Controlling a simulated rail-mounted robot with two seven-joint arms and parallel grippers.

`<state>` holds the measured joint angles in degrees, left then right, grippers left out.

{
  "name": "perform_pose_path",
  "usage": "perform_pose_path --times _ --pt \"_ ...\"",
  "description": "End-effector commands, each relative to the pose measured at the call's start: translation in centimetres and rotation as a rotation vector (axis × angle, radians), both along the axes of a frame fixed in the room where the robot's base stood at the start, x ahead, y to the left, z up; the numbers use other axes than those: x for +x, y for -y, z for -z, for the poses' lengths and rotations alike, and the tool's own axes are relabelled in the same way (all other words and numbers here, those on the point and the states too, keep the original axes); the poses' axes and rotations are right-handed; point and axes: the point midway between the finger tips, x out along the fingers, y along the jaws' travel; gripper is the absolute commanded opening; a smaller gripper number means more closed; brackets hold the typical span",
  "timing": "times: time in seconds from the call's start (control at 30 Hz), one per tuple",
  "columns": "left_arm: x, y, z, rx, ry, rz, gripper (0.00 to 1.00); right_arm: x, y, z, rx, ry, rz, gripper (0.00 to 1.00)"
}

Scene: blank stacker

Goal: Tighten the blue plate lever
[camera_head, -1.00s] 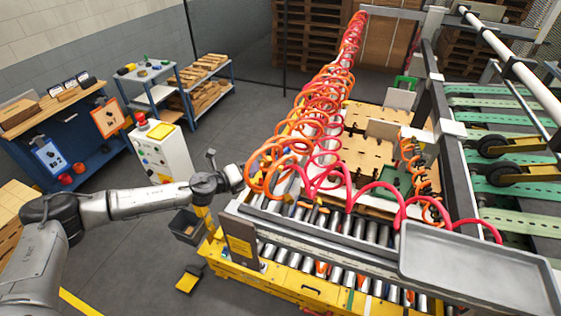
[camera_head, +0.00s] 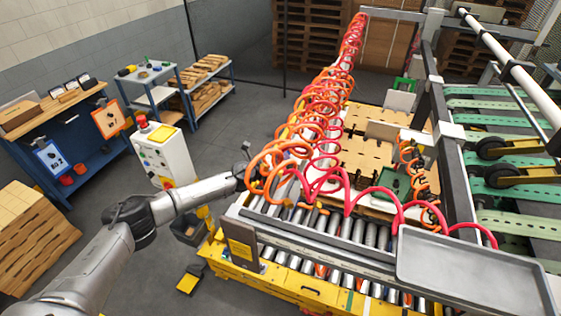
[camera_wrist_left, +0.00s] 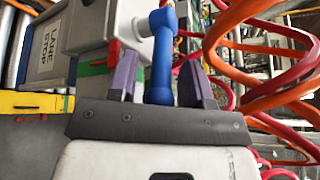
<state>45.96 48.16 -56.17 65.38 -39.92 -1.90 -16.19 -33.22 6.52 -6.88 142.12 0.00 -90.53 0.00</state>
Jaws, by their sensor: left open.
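The blue lever (camera_wrist_left: 162,58) shows in the left wrist view as an upright blue bar with a thicker knob-like top end, beside a light grey block. My left gripper (camera_wrist_left: 158,88) is open, with one purple finger on each side of the lever's bar. Gaps show between the bar and both fingers, and I cannot tell whether either touches it. In the head view my left gripper (camera_head: 246,170) is at the left edge of the roller line, partly behind orange coils, and I cannot make out the lever there. My right gripper is not in view.
Orange and red coiled hoses (camera_head: 300,150) hang close beside the left gripper. They also crowd the right of the wrist view (camera_wrist_left: 265,60). A grey tray (camera_head: 470,268) is at front right. A white control box (camera_head: 165,152) stands left, beyond my left arm.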

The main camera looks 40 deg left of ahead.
Motion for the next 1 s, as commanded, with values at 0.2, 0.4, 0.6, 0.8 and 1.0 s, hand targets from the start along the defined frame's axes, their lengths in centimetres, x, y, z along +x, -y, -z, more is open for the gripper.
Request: perform_pose_path --times 0.2,0.4,0.6,0.8,1.0 --pt "0.27 0.09 0.07 0.000 -0.001 0.001 0.45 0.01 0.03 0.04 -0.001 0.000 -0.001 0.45" --pt "0.25 0.08 0.06 0.000 -0.001 0.001 0.43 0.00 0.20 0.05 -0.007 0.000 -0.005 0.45" --pt "0.24 0.07 0.06 0.000 -0.001 0.001 0.24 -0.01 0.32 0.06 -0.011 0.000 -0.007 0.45" --pt "0.24 0.07 0.06 0.000 -0.001 0.001 0.05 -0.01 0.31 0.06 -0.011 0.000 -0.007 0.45" --pt "0.24 0.06 0.05 0.000 -0.001 0.001 0.00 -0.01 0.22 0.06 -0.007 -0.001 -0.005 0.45"
